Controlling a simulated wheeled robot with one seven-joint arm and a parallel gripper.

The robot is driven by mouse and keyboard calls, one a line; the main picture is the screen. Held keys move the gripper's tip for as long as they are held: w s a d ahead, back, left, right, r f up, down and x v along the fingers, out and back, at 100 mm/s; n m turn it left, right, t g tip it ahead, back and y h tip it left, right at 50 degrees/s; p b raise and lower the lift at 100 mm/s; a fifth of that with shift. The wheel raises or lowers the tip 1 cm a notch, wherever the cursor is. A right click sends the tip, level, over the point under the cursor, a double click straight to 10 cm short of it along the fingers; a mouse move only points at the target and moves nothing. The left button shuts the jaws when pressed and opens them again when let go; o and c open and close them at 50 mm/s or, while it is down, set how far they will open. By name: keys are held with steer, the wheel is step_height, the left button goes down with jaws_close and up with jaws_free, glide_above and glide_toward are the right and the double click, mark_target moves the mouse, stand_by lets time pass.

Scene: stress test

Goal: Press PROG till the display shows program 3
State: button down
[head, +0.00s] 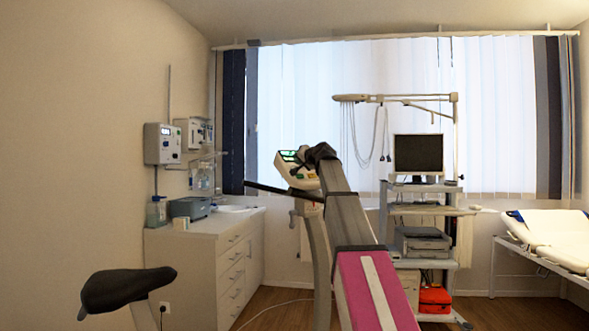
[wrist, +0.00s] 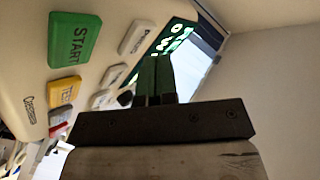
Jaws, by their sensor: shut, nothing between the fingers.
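The bike's console (head: 297,172) stands in the middle of the head view, partly behind my arm. In the wrist view its cream panel (wrist: 35,75) is tilted and close. It carries a green START button (wrist: 75,39), a yellow button (wrist: 64,91), a red button (wrist: 57,130) and several white buttons (wrist: 137,38). No PROG label can be read. My gripper (wrist: 154,60) is shut and empty, over the panel by the display's lower edge; contact cannot be told.
The bike's saddle (head: 125,288) is at the lower left and a handlebar (head: 285,193) juts left from the console. A white cabinet (head: 205,255) stands left, an equipment trolley (head: 420,221) right, and a bed (head: 555,240) far right.

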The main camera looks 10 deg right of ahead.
steer(key=shift+s+r, duration=0.1)
steer(key=shift+r, duration=0.05)
steer(key=shift+s+d+r, duration=0.3)
steer(key=shift+s+r, duration=0.4)
steer(key=shift+r, duration=0.25)
steer(key=shift+s+d+r, duration=0.3)
steer(key=shift+s+r, duration=0.4)
steer(key=shift+r, duration=0.25)
steer(key=s+d+r, duration=0.1)
steer(key=s+r, duration=0.3)
steer(key=r, duration=0.1)
steer(key=shift+d+r, duration=0.25)
steer(key=shift+d, duration=0.05)
stand_by(0.3)
